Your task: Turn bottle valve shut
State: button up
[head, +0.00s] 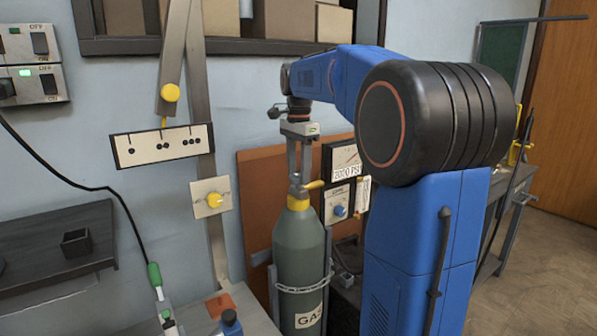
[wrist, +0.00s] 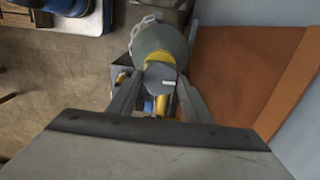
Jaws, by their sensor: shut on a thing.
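A grey-green gas bottle (head: 300,262) with a yellow collar (head: 298,203) stands upright against the wall, a chain around it. Its valve has a grey top and a yellow lever (head: 315,184) that points to the right in the head view. My gripper (head: 299,182) points straight down over the bottle and is shut on the valve. In the wrist view the two fingers of my gripper (wrist: 158,92) sit on either side of the grey valve top (wrist: 160,76). The yellow lever (wrist: 161,103) shows between the fingers. The exact contact is too small to tell.
A gauge (head: 343,161) reading 2000 PSI and a box with a blue knob (head: 340,205) are right of the bottle. A brown panel (head: 256,185) stands behind it. A wall plate with a yellow knob (head: 212,199) and a grey shelf (head: 60,252) are at left.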

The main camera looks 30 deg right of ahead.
aim_at(298, 176)
jog(key=shift+r, duration=0.1)
jog(key=o, duration=1)
jog(key=shift+o, duration=0.2)
notch_tip(298, 176, up, 17)
jog(key=shift+r, duration=0.15)
jog(key=s+a+f+n+t, duration=0.2)
jog(key=s+a+f+n, duration=0.8)
jog(key=s+f, duration=0.4)
jog(key=s+a+f+n+t, duration=0.1)
jog(key=s+a+f+n, duration=0.2)
jog(key=s+f, duration=0.4)
jog(key=s+a+f+n+t, duration=0.1)
jog(key=s+f+n, duration=0.3)
jog(key=s+f, duration=0.4)
notch_tip(298, 176, down, 7)
jog(key=shift+a+r+n+t, duration=0.15)
jog(key=shift+a+n+t, duration=0.25)
jog(key=shift+a, duration=0.5)
